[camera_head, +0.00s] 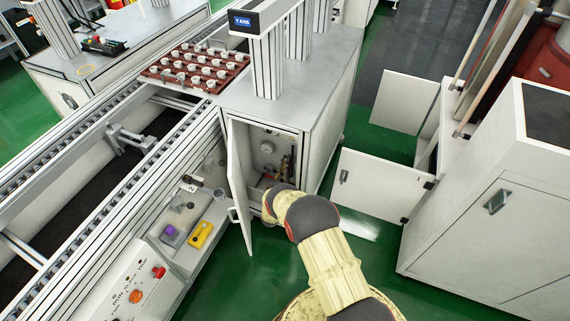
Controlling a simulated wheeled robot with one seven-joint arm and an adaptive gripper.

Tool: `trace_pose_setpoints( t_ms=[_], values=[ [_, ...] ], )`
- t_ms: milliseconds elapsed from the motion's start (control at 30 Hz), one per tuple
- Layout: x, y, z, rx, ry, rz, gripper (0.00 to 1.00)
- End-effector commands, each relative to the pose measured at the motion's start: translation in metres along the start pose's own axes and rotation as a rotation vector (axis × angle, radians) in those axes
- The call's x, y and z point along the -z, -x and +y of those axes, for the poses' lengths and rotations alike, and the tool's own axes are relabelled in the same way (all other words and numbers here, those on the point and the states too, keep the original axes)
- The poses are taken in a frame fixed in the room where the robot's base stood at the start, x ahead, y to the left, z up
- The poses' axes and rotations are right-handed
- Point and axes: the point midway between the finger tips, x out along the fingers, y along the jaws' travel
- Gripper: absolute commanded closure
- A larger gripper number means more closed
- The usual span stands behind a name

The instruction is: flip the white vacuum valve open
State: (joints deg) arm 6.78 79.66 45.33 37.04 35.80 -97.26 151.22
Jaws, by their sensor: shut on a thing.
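The white cabinet (310,129) under the grey worktop has its narrow door (238,177) swung open toward me. Inside are a round gauge (267,147) on the back wall and reddish-brown fittings (285,168) at the right. My cream and dark grey arm reaches up from the bottom to the cabinet's opening, with its wrist at the lower front of it. The wrist hides the lower part of the interior. I cannot make out my gripper's fingers, and I cannot pick out the white vacuum valve.
The open door with its handle (233,216) stands close to the left of my wrist. A control panel (187,226) with a yellow box (201,234) is further left. A white cabinet (489,236) and an open door panel (370,184) stand right. Green floor lies between.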

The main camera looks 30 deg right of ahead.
Motion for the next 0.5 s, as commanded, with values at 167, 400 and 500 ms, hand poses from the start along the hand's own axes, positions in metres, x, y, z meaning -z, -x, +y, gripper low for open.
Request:
trace_pose_setpoints(
  t_ms=[167,400,500],
  values=[
    [0.0014,0.0015,-0.0041,0.047,-0.118,0.002,1.00],
    [0.0022,0.0015,-0.0085,0.091,-0.225,0.003,1.00],
    [0.0026,0.0015,-0.0096,0.103,-0.251,0.003,1.00]
  ],
)
